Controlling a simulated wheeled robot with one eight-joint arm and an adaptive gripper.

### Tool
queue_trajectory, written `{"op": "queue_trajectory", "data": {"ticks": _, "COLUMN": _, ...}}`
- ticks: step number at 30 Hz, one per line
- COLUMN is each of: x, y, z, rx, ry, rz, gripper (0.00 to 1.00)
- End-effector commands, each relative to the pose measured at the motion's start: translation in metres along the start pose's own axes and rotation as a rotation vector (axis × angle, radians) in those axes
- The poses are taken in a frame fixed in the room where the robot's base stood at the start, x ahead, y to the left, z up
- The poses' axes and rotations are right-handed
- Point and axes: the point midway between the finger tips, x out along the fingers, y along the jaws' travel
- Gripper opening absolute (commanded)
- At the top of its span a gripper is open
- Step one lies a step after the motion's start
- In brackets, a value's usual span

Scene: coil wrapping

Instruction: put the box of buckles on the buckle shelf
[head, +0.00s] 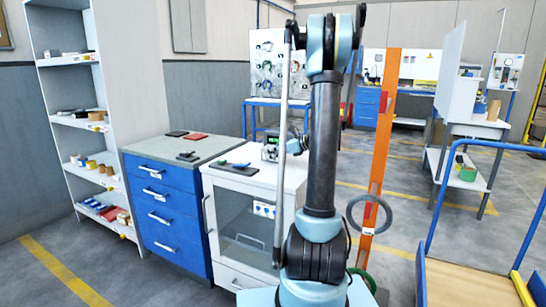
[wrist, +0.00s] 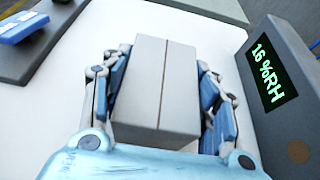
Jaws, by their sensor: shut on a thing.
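In the wrist view a plain grey box (wrist: 150,90) with a seam along its top sits between the blue-padded fingers of my gripper (wrist: 164,85). The fingers are shut on its two sides. The box is over a white cabinet top (wrist: 105,28); I cannot tell whether it still touches it. In the head view my arm hides the box. A white open shelf unit (head: 92,118) stands at the left, with several boards carrying small items. No readable label shows which board is the buckle shelf.
A grey meter (wrist: 285,75) reading 16 %RH stands close to the right of my gripper. A blue drawer cabinet (head: 165,215) stands between the shelf unit and the white cabinet (head: 245,225). An orange post (head: 383,150) rises right of my arm. Floor before the shelf is clear.

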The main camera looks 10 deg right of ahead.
Motion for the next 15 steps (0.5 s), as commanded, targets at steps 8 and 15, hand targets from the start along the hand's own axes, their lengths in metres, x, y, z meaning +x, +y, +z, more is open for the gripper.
{"op": "queue_trajectory", "data": {"ticks": 8, "x": -0.006, "y": 0.000, "z": 0.015, "rx": 0.000, "ry": 0.000, "rz": 0.000, "gripper": 0.10}}
{"op": "queue_trajectory", "data": {"ticks": 15, "x": -0.021, "y": 0.001, "z": 0.051, "rx": 0.000, "ry": 0.000, "rz": 0.000, "gripper": 0.10}}
